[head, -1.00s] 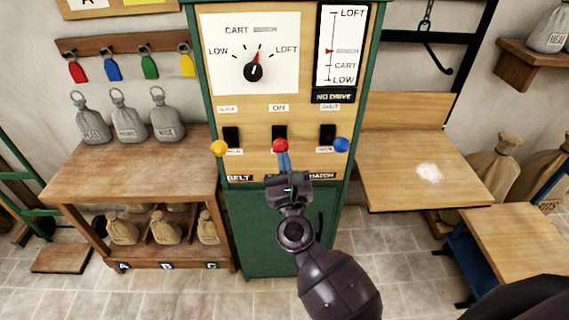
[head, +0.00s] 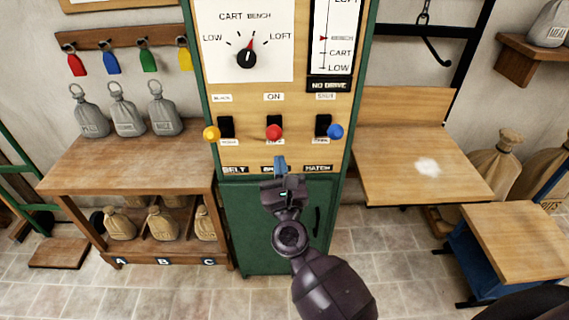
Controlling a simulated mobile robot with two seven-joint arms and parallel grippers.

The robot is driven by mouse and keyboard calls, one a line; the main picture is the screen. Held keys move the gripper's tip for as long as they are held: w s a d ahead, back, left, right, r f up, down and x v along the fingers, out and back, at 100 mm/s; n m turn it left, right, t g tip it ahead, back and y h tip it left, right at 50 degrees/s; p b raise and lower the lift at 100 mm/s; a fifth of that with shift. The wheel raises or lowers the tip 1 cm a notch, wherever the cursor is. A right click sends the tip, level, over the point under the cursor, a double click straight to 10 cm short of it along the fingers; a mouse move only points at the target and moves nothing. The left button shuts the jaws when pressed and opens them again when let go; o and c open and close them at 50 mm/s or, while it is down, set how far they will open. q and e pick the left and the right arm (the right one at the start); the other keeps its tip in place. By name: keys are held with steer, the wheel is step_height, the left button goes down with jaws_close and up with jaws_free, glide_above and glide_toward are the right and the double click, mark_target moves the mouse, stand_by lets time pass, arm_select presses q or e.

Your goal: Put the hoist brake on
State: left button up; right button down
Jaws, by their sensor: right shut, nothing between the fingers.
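The brake lever with the red knob (head: 274,132) is the middle of three levers on the wooden control panel (head: 285,153). "ON" is printed above its slot; the knob sits at the slot's lower end and covers most of the label there. The lower name label in the middle is partly hidden by my fingers. My right gripper (head: 280,163) is shut and empty, just below the red knob and apart from it in the picture. My left gripper is not in view.
A yellow knob (head: 211,133) and a blue knob (head: 335,131) flank the red one, both low. The dial (head: 246,59) and the scale's red marker point to BENCH; a sign (head: 330,85) reads "NO DRIVE". A bench (head: 130,163) stands left, a table (head: 415,170) right.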

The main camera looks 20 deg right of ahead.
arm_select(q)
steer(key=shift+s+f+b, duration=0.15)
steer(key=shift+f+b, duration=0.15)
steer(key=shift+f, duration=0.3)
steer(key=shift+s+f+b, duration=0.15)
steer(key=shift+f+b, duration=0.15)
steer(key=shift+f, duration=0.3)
arm_select(e)
steer(key=r+v, duration=0.2)
steer(key=v, duration=0.7)
steer(key=shift+v, duration=0.75)
steer(key=shift+a, duration=0.1)
step_height(320, 180, down, 10)
steer(key=s+n+g+y, duration=0.1)
steer(key=n+g+y, duration=0.55)
steer(key=n, duration=2.35)
steer(key=s+d+f+n+g+h, duration=0.3)
steer(key=s+d+f+n, duration=0.4)
steer(key=s+d+f, duration=0.6)
steer(key=shift+d+f+g, duration=0.45)
steer(key=shift+d+f, duration=0.1)
steer(key=shift+d, duration=0.15)
